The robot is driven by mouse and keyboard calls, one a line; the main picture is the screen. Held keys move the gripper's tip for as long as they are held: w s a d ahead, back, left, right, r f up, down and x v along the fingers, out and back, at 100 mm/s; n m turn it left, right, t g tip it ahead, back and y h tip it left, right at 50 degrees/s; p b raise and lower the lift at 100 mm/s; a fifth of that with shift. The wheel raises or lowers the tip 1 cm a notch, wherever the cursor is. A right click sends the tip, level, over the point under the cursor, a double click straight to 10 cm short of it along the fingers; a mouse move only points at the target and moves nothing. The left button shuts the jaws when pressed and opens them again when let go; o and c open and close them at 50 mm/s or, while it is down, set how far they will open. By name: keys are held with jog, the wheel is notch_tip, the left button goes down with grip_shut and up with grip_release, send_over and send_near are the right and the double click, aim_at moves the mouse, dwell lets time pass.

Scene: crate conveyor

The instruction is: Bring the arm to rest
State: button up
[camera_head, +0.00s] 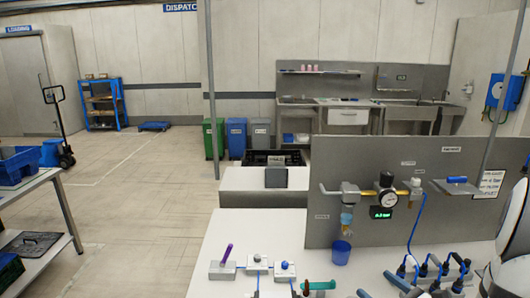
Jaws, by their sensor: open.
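My gripper does not show in this view. White rounded parts with dark joints stand at the right edge; they look like arm links, but I cannot tell for sure. No fingers show there, so what the gripper is near is hidden.
A white bench (215,285) in front carries small valve blocks (257,263), a blue cup (341,252) and blue-handled fittings (440,270). A grey panel (460,215) with a gauge (388,199) rises behind. A table (45,190) stands left. The floor (140,190) between is clear.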

jog(key=s+a+n+g+y+b, duration=0.1)
jog(key=s+a+n+g, duration=0.4)
jog(key=a+n+g, duration=0.3)
jog(key=s+a+n+g+y+b, duration=0.1)
jog(key=s+a+n+g+b, duration=0.1)
jog(key=s+a+n+g, duration=0.55)
jog(key=shift+s+d+r+n+t+h+b, duration=0.15)
jog(key=shift+s+d+n+t+h+b, duration=0.25)
jog(key=shift+n+h, duration=1.7)
jog(key=shift+s+d+r+n+t+h+b, duration=0.2)
jog(key=shift+s+d+n+t+h, duration=0.3)
jog(key=shift+n+h, duration=1.55)
jog(key=shift+s+d+r+n+t+h+b, duration=0.1)
jog(key=shift+s+d+n+t+h+b, duration=0.3)
jog(key=shift+n+h, duration=1.7)
jog(key=shift+n+y, duration=0.8)
jog(key=shift+y, duration=0.15)
jog(key=shift+c, duration=0.3)
